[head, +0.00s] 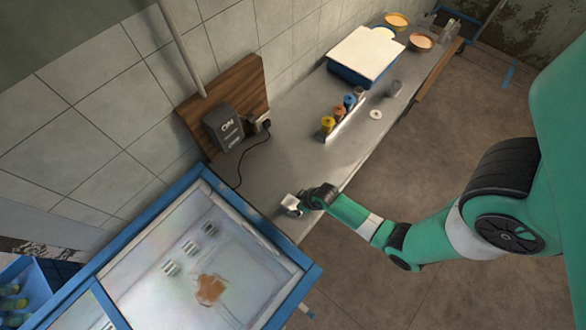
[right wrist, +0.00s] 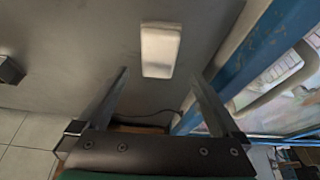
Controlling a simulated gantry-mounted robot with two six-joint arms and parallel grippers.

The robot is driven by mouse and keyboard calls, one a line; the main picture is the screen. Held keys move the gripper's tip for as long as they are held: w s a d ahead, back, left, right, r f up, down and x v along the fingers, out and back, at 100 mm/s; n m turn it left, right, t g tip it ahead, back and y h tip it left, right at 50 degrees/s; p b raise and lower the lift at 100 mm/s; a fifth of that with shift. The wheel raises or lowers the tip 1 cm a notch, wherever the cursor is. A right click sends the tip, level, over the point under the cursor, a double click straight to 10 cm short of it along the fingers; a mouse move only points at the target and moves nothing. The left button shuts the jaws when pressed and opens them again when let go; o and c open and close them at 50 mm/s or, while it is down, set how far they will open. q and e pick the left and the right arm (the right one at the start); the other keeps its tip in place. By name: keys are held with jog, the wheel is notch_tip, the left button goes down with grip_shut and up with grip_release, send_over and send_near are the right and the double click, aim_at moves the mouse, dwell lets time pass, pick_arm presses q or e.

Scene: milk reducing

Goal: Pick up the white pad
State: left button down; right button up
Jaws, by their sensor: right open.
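The white pad (head: 289,202) lies on the grey bench top, near the blue-framed tank. In the right wrist view the white pad (right wrist: 160,52) is an upright pale block shape just beyond the fingertips, roughly centred between them. My right gripper (head: 303,203) is beside the pad at its right in the head view and partly overlaps it there. In the right wrist view my right gripper (right wrist: 166,76) is open, with its two fingers apart and nothing between them. My left gripper is not in view.
The blue-framed tank (head: 200,176) with a brown patch inside stands close to the left of the pad. A dark switch box (head: 224,127) with a cable is behind. A rack of coloured-top bottles (head: 346,117) and a white-lidded blue box (head: 364,55) stand further along the bench.

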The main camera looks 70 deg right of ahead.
aim_at(293, 204)
jog(key=shift+b+x, duration=0.45)
jog(key=shift+x, duration=0.7)
jog(key=shift+f, duration=0.1)
jog(key=b+x, duration=0.3)
jog(key=shift+d+f, duration=0.1)
jog(key=shift+f, duration=0.3)
jog(key=shift+w+d+f, duration=0.1)
jog(key=shift+w+f, duration=0.2)
jog(key=shift+f, duration=0.2)
pick_arm(q)
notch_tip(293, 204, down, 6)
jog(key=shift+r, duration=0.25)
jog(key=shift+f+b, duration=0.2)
jog(key=shift+b, duration=0.1)
pick_arm(e)
jog(key=shift+f, duration=0.25)
